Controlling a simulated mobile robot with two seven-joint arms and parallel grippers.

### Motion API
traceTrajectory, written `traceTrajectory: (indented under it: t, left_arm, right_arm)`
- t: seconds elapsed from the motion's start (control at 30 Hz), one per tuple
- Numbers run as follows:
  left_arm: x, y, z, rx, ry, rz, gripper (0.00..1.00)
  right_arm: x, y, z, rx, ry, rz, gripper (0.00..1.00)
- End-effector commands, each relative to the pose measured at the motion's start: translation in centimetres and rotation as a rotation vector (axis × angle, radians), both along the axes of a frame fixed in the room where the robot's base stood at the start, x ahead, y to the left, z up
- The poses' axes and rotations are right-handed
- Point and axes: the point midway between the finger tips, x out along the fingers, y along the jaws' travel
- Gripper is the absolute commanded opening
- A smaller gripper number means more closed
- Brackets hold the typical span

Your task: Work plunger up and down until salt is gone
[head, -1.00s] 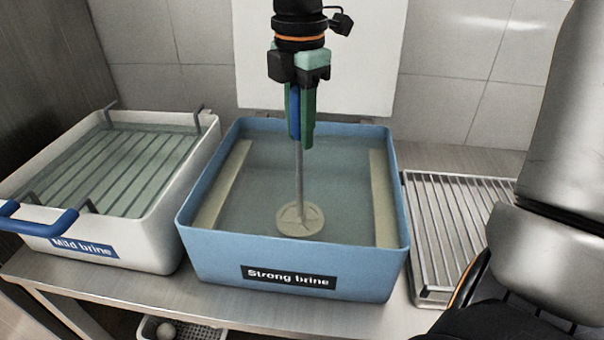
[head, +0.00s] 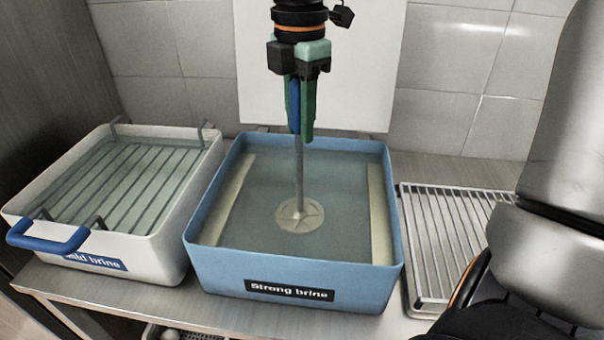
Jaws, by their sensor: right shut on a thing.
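My right gripper (head: 301,132) hangs from the top over the blue tub and is shut on the handle of the plunger. The plunger has a blue grip (head: 295,105), a thin grey rod and a pale round slotted disc (head: 300,215). The rod points straight down and the disc is under the liquid in the tub. The blue tub (head: 215,264) is labelled "Strong brine" and holds clear greyish liquid. I cannot make out loose salt grains at this size. My left gripper is not in view.
A white tub (head: 160,268) labelled "Mild brine" stands on the left with a wire rack and a blue handle (head: 48,240). A metal draining rack (head: 440,245) lies on the right. Pale strips (head: 381,215) run along both inner sides of the blue tub. A white board (head: 315,60) stands behind.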

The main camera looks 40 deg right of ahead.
Motion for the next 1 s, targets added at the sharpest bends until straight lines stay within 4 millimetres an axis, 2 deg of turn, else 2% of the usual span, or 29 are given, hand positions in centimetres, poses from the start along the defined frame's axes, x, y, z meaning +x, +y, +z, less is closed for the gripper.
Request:
traceTrajectory:
  t: [0.03, 0.47, 1.0]
  left_arm:
    - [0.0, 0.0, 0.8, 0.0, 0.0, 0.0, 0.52]
    - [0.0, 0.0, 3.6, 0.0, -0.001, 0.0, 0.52]
    - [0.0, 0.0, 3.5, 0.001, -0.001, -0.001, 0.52]
  right_arm:
    - [0.0, 0.0, 0.9, 0.001, -0.003, 0.0, 0.0]
    - [0.0, 0.0, 4.3, 0.001, -0.003, 0.001, 0.0]
    - [0.0, 0.0, 4.3, 0.001, -0.002, 0.0, 0.0]
